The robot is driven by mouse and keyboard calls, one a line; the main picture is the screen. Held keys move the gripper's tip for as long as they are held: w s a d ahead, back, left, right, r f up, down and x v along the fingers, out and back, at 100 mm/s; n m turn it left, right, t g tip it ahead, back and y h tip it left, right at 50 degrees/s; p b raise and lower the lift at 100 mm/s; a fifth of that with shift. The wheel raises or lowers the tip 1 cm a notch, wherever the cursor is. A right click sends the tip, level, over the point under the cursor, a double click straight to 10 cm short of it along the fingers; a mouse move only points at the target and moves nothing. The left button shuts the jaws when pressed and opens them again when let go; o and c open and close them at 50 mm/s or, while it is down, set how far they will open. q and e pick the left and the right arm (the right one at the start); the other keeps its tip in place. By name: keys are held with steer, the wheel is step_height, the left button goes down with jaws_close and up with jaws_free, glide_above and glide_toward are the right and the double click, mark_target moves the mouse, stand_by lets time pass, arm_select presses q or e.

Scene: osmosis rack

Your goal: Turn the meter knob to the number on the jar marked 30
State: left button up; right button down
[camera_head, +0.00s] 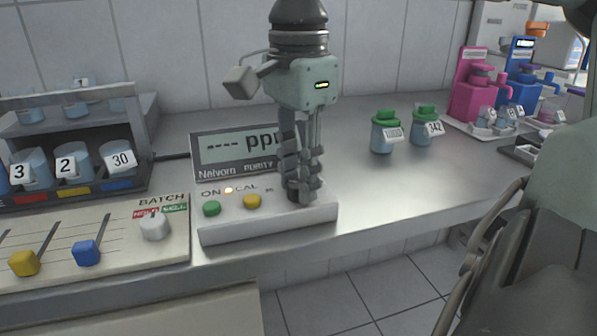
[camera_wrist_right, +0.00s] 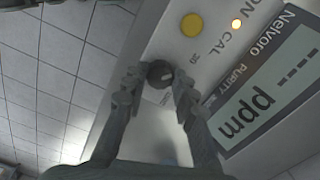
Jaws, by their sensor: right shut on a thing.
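The meter (camera_head: 225,222) stands on the counter, its display (camera_head: 235,152) reading "---- ppm". It has a green button (camera_head: 212,208), a yellow button (camera_head: 252,201) and a lit lamp by CAL. My right gripper (camera_head: 302,188) points down over the meter's right end, its fingers shut on the dark round knob (camera_wrist_right: 160,73). The wrist view shows a pale mark on the knob and the number 20 printed beside it; other dial numbers are hidden or unreadable. The jar marked 30 (camera_head: 120,143) stands in the rack at left. My left gripper is not in view.
Jars 2 (camera_head: 72,150) and 3 (camera_head: 28,155) stand beside jar 30. The BATCH slider panel (camera_head: 130,248) is left of the meter. Two green-lidded jars (camera_head: 384,137) (camera_head: 424,132) stand to the right, with pink (camera_head: 470,95) and blue dispensers beyond. Counter between meter and jars is clear.

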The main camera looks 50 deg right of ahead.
stand_by(0.3)
steer(key=c, duration=1.2)
jaws_free()
step_height(320, 180, up, 12)
